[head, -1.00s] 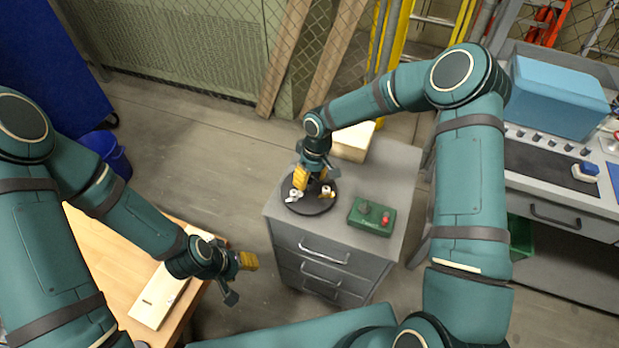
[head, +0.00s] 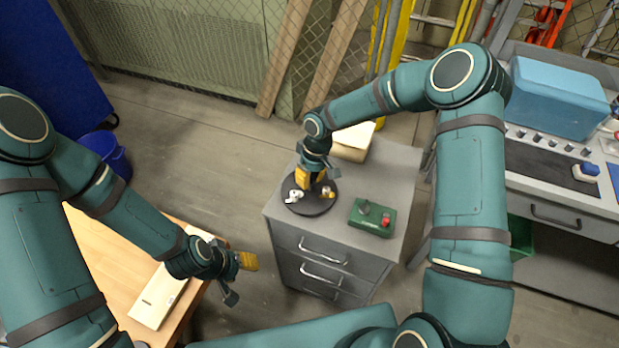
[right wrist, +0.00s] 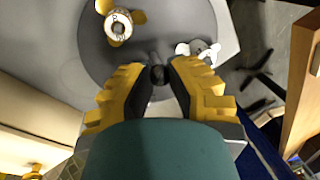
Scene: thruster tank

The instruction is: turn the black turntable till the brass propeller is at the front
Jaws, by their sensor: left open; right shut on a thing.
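The black turntable (head: 311,208) lies flat on top of a grey drawer cabinet. The brass propeller (head: 326,194) with its pale hub is on the turntable's right side in the head view. It also shows at the upper left of the right wrist view (right wrist: 117,27). A white propeller (head: 293,196) is on the turntable's left side. My right gripper (right wrist: 158,78) points down over the turntable, its yellow-backed fingers shut on a small dark post (right wrist: 157,76) between the propellers. The post's base is partly hidden. My left gripper (head: 240,276) is open and empty, away from the turntable.
A green control box (head: 372,217) with a red knob sits right of the turntable on the grey cabinet (head: 385,172). A pale block (head: 354,142) is behind. A wooden table (head: 105,245) with a pale board (head: 158,297) is below my left arm.

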